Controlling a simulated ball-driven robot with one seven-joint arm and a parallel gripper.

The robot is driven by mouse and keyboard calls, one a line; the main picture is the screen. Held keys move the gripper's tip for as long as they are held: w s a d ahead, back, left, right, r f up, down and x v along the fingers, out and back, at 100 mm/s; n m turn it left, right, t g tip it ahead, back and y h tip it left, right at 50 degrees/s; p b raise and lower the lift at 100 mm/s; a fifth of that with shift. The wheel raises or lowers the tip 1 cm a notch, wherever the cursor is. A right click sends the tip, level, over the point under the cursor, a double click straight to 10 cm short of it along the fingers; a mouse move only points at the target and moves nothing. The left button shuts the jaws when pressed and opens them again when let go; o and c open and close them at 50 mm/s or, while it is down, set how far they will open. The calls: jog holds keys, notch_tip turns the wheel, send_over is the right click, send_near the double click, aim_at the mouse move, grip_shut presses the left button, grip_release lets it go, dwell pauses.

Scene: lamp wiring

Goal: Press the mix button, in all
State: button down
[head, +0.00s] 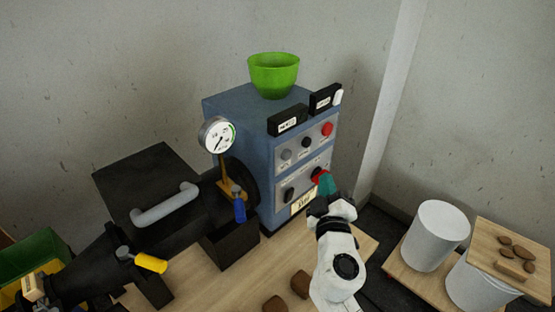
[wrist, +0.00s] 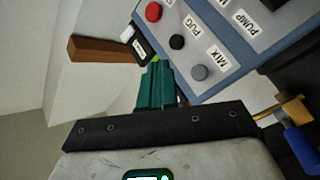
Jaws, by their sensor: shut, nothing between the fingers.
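The mix button is a round grey button (wrist: 200,72) beside the MIX label in the wrist view. In the head view the grey button (head: 286,155) is leftmost in the upper row on the blue machine (head: 236,118). Next to it are a black button (wrist: 177,42) beside the PUG label and a red button (wrist: 153,12). My gripper (head: 323,182) has teal fingers, shut and empty, in front of the machine's lower right panel. In the wrist view the shut fingers (wrist: 154,78) are left of the grey button; contact with the machine cannot be told.
A green bowl (head: 274,76) and black labelled boxes (head: 288,120) sit on the machine. A gauge (head: 217,134) and blue-handled lever (head: 239,208) are at its left. White cylinders (head: 436,235) stand at the right. Brown lumps (head: 300,284) lie on the table in front.

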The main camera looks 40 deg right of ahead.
aim_at(290, 154)
dwell(0.3)
jog(key=w, duration=0.8)
jog(key=shift+w+p, duration=0.3)
jog(key=shift+w, duration=0.1)
jog(key=shift+a, duration=0.1)
dwell(1.7)
jog(key=shift+w+b, duration=0.35)
jog(key=shift+w, duration=0.05)
jog(key=shift+w+b, duration=0.3)
jog(key=shift+w, duration=0.15)
dwell(0.6)
jog(key=shift+w+a+r, duration=0.15)
jog(key=shift+w+a, duration=0.05)
jog(key=shift+w, duration=0.15)
dwell(0.7)
